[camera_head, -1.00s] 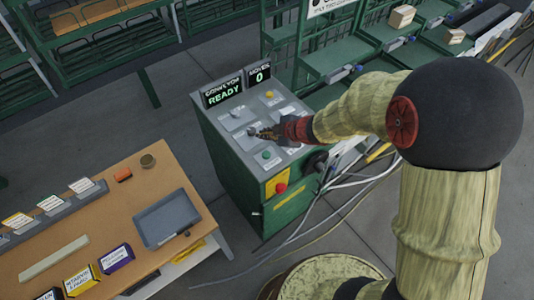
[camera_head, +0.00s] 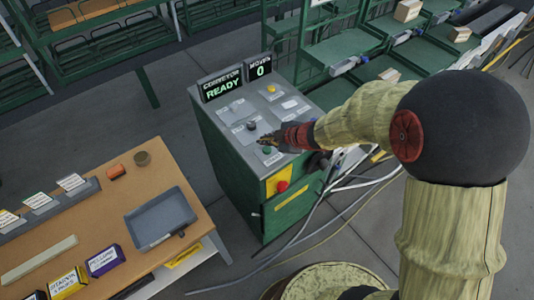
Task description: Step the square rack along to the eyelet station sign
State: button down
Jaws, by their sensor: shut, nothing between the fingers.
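A green control cabinet (camera_head: 228,160) stands in the middle, with a grey sloped panel on top. Its displays read "CONVEYOR READY" (camera_head: 222,89) and a count of 0 (camera_head: 260,71). The panel carries a black knob (camera_head: 251,125), a yellow button (camera_head: 271,88) and a green button (camera_head: 267,150). My gripper (camera_head: 266,141) is shut and empty, with its tips just above the green button; I cannot tell whether they touch it. Green tiered racks (camera_head: 345,47) stand behind the cabinet. I cannot tell which is the square rack, and no station sign is readable.
A red stop button on a yellow plate (camera_head: 282,186) is on the cabinet's front. Cables (camera_head: 318,212) run down beside it. At left a wooden workbench (camera_head: 120,205) holds a grey tray (camera_head: 161,219), small boxes (camera_head: 104,260) and cards. Bare floor lies between bench and cabinet.

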aim_at(267, 150)
jog(key=shift+f+b, duration=0.3)
jog(key=shift+f, duration=0.5)
jog(key=shift+f, duration=0.15)
dwell(0.7)
jog(key=shift+f, duration=0.3)
